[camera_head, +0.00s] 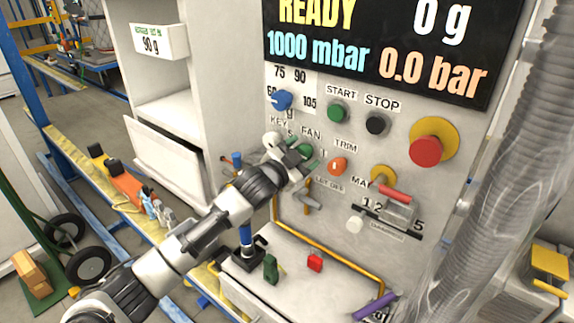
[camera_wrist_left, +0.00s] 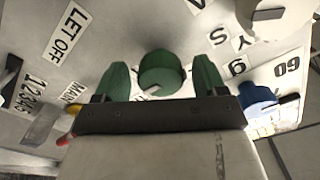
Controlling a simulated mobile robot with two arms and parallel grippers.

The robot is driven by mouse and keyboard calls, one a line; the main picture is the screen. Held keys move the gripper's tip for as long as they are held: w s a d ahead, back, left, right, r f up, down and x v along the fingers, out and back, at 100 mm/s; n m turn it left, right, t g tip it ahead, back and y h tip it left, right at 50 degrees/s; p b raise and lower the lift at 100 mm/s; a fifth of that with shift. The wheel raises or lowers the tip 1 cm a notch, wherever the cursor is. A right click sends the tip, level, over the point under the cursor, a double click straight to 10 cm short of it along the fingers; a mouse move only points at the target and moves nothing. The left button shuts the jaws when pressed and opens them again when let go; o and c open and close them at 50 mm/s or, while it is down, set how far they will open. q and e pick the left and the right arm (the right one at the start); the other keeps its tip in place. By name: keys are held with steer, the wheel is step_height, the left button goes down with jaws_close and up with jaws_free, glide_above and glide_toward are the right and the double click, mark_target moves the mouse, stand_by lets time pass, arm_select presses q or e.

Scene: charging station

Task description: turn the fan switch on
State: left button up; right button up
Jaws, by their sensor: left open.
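The charging panel (camera_head: 340,185) carries a FAN label (camera_head: 311,133) above a round green knob (camera_head: 305,150), partly hidden by my left gripper (camera_head: 307,158) in the head view. In the left wrist view the green knob (camera_wrist_left: 162,73) lies between the two green fingers of my left gripper (camera_wrist_left: 163,82). The fingers are apart, one on each side, with a gap to the knob. Whether the fan switch is on cannot be told. My right gripper is not in view.
A blue dial (camera_head: 282,100) and a white knob (camera_head: 272,140) sit close to the left gripper. An orange knob (camera_head: 337,166) is to its right. A red stop button (camera_head: 426,151) is farther right. A yellow pipe (camera_head: 330,259) runs below.

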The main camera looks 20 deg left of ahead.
arm_select(q)
steer(key=b+v, duration=0.1)
steer(key=v, duration=0.8)
steer(key=shift+s, duration=0.35)
steer(key=shift+a, duration=0.15)
steer(key=s+d+f+n+g+y, duration=0.1)
steer(key=s+f+n+g+y, duration=0.4)
steer(key=s+f, duration=1.15)
steer(key=s+a+f+n+g+y, duration=0.15)
steer(key=s+f+g, duration=0.25)
steer(key=s, duration=0.6)
steer(key=s+a+f+n+g, duration=0.2)
steer(key=s+f+n+g, duration=0.15)
steer(key=s, duration=0.55)
step_height(320, 180, down, 25)
steer(key=g, duration=0.2)
steer(key=s+a+f+m+g, duration=0.1)
steer(key=s+a+f, duration=0.1)
steer(key=s+f, duration=1.4)
steer(key=shift+s+a+f, duration=0.35)
steer(key=shift+s+a, duration=0.05)
steer(key=shift+s, duration=0.2)
